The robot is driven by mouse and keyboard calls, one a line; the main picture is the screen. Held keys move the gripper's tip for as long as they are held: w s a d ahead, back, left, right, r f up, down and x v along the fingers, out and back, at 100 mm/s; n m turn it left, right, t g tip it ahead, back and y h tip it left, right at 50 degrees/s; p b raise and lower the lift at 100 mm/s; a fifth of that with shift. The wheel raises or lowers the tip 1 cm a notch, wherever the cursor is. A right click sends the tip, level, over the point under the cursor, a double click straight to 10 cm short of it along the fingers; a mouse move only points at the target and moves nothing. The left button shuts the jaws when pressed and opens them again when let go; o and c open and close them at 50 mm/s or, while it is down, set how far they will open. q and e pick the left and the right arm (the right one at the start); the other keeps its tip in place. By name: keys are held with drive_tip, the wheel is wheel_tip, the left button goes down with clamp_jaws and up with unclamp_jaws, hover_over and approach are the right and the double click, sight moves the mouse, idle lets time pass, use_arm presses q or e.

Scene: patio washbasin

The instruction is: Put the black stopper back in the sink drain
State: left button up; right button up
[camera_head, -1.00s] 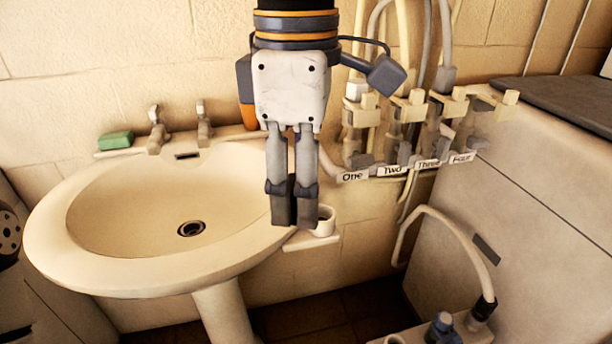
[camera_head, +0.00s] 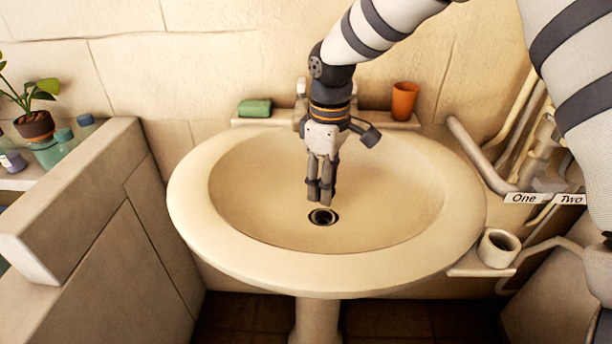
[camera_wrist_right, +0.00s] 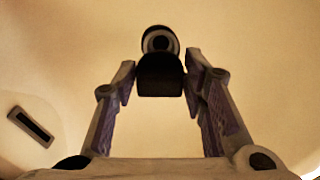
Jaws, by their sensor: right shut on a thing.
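The white washbasin (camera_head: 450,255) fills the middle of the head view. Its drain (camera_head: 322,217) is a dark hole with a metal ring in the bowl. My right gripper (camera_head: 321,200) points down just above and behind the drain. In the right wrist view its fingers (camera_wrist_right: 160,84) are shut on the black stopper (camera_wrist_right: 160,76), a dark block between the fingertips. The drain ring (camera_wrist_right: 160,42) shows just beyond the stopper in that view, its hole uncovered. In the head view I cannot make out the stopper between the dark fingertips. My left gripper is out of view.
A green soap (camera_head: 255,108) and an orange cup (camera_head: 404,101) stand on the back ledge near the taps. A small cup (camera_head: 497,248) sits at the basin's right. Labelled pipes are at far right. A low wall (camera_head: 70,190) stands left. The bowl is otherwise clear.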

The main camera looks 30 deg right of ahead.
sight(326, 208)
drive_tip(key=f, duration=0.2)
drive_tip(key=f+b, duration=0.1)
drive_tip(key=f, duration=0.1)
drive_tip(key=shift+s+d, duration=0.1)
drive_tip(key=shift+s, duration=0.2)
drive_tip(key=shift+w+f+b, duration=0.1)
drive_tip(key=shift+f+b, duration=0.25)
drive_tip(key=shift+f, duration=0.4)
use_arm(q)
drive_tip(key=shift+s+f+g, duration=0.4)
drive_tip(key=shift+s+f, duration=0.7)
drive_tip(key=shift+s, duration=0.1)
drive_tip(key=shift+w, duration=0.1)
use_arm(e)
drive_tip(key=shift+r, duration=0.1)
use_arm(q)
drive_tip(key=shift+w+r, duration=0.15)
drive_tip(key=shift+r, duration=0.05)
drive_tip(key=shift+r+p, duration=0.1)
drive_tip(key=shift+p, duration=0.2)
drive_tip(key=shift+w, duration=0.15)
use_arm(e)
drive_tip(key=shift+f, duration=0.65)
